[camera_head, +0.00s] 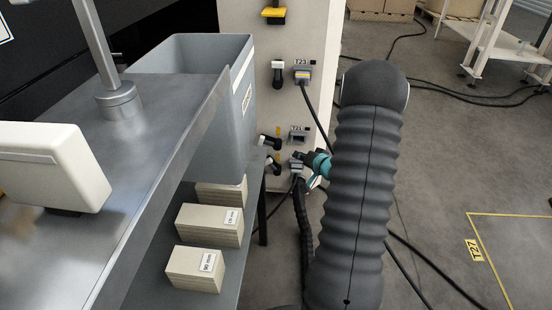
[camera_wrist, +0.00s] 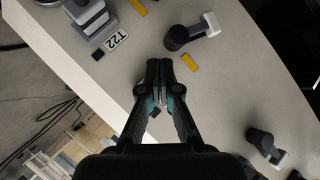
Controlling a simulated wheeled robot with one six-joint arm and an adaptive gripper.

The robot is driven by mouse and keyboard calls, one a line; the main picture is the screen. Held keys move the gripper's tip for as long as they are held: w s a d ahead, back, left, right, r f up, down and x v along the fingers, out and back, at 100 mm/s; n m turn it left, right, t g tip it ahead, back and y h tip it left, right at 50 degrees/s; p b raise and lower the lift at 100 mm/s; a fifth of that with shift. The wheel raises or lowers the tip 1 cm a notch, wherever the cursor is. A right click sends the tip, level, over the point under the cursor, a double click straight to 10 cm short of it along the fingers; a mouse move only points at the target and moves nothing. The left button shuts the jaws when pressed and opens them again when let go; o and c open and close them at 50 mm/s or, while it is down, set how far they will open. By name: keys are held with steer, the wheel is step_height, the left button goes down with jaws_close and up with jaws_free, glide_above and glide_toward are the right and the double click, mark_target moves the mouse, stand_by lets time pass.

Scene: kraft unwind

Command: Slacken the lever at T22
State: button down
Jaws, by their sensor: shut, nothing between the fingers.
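The T22 label (camera_wrist: 117,40) is on the cream panel, beside a grey connector (camera_wrist: 92,18) in the wrist view. The lever (camera_wrist: 190,34) nearest that label has a black round hub and a white-tipped handle pointing right, away from the label. In the head view, the lower lever (camera_head: 271,162) shows small, left of the lower connector (camera_head: 296,164). My gripper (camera_wrist: 161,66) is shut and empty, its fingertips in front of the panel, just below-left of the lever hub in the wrist view. It looks apart from the lever. In the head view, my arm hides part of my gripper (camera_head: 318,164).
Yellow marks (camera_wrist: 190,62) flank the lever. A second lever (camera_wrist: 262,142) sits lower right. A grey bin (camera_head: 190,110) and a metal shelf (camera_head: 150,150) stand left. Black cables (camera_head: 405,258) cross the floor.

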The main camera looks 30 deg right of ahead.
steer(key=m, duration=0.2)
steer(key=m+b, duration=0.1)
steer(key=b, duration=0.1)
glide_above(273, 166)
steer(key=s, duration=0.2)
step_height(273, 166, down, 7)
steer(key=shift+w+d+f+g, duration=0.2)
steer(key=shift+w+d+g, duration=0.05)
steer(key=shift+d+g, duration=0.05)
steer(key=shift+r, duration=0.1)
